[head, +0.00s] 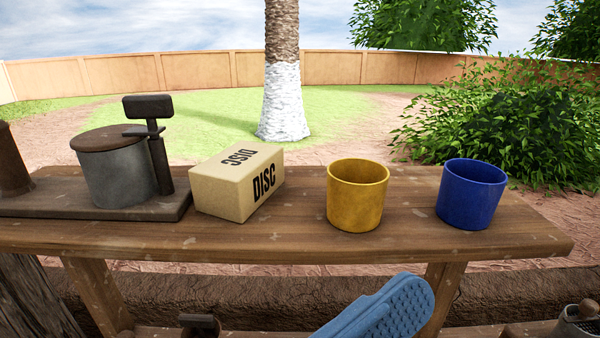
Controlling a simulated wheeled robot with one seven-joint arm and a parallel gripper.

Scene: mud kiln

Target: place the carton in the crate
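The carton (238,182) is a tan box with "DISC" printed in black on its top and front side. It lies on the wooden table in the head view, left of centre, turned at an angle. Its left end is close to the dark wooden board; I cannot tell if they touch. No crate shows in this view. My gripper is not in view.
A yellow pot (356,200) and a blue pot (471,196) stand right of the carton on the table (290,236). A lidded metal drum (120,178) stands on the board at left. A blue studded object (392,308) shows below. Table between carton and yellow pot is clear.

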